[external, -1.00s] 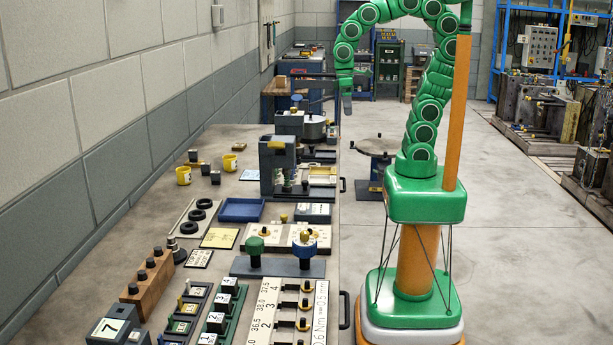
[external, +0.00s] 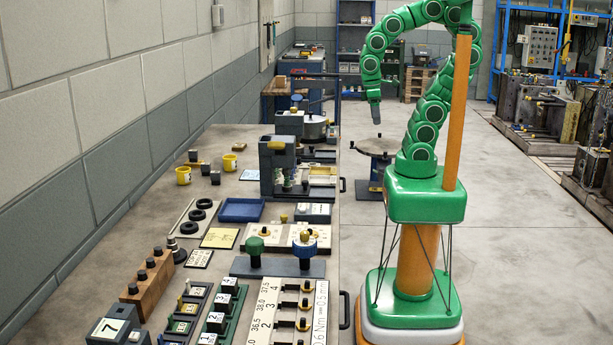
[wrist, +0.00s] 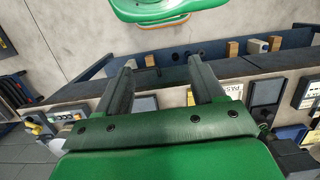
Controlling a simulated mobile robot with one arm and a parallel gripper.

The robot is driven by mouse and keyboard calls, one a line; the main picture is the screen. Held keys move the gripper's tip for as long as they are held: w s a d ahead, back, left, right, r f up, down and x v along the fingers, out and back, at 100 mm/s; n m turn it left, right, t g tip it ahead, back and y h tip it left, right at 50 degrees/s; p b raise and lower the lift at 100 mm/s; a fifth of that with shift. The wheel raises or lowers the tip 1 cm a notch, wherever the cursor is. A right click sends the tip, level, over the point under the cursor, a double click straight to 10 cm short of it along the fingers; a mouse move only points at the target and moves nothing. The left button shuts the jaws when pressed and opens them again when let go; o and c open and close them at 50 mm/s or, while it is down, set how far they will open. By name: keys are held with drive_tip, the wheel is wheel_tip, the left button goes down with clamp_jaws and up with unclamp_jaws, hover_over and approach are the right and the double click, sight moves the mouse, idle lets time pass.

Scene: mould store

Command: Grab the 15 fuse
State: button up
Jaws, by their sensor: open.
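My gripper (external: 375,114) hangs from my green arm, at the right of the bench in the external view and well away from the front racks. In the wrist view its two dark fingers (wrist: 163,78) are spread apart, with nothing held between them. In the external view, a dark rack (external: 184,316) with several small labelled pieces stands at the bench's near end. Its labels are too small to read surely, so I cannot tell which thing is the 15 fuse. I cannot pick out a 15 mark in the wrist view either.
The long bench (external: 225,180) runs along the wall, crowded at its near end. A numbered rack (external: 221,312), a wooden block with black knobs (external: 148,283), a blue tray (external: 241,210) and yellow cups (external: 183,175) stand on it.

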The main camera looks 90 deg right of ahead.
wheel_tip(320, 180, up, 5)
drive_tip(key=w+a+r+m+y, duration=0.2)
drive_tip(key=w+a+r, duration=0.15)
drive_tip(key=w, duration=0.45)
drive_tip(key=w+a+r+m+y, duration=0.15)
drive_tip(key=w+a, duration=0.25)
drive_tip(key=w, duration=0.4)
drive_tip(key=w+a+r+m+y, duration=0.1)
drive_tip(key=w+a+m+y, duration=0.15)
drive_tip(key=w, duration=0.85)
drive_tip(key=w+a+r+m+y, duration=0.1)
drive_tip(key=w+m+y, duration=0.15)
drive_tip(key=w, duration=0.75)
drive_tip(key=w+a+r+m+y, duration=0.15)
drive_tip(key=w+m, duration=0.25)
drive_tip(key=w, duration=0.7)
drive_tip(key=w+d+f+m+t+y, duration=0.1)
drive_tip(key=w+d+f+m+y, duration=0.15)
drive_tip(key=w+f, duration=0.4)
drive_tip(key=w+d+f+m+t+y, duration=0.1)
drive_tip(key=w+d+f+m, duration=0.25)
drive_tip(key=w, duration=0.55)
approach(205, 167)
drive_tip(key=a, duration=0.1)
drive_tip(key=a+f, duration=0.1)
drive_tip(key=shift+w+a+n, duration=0.15)
drive_tip(key=shift+a+n, duration=0.2)
drive_tip(key=shift+a, duration=0.05)
drive_tip(key=shift+x, duration=3.95)
drive_tip(key=c, duration=1.1)
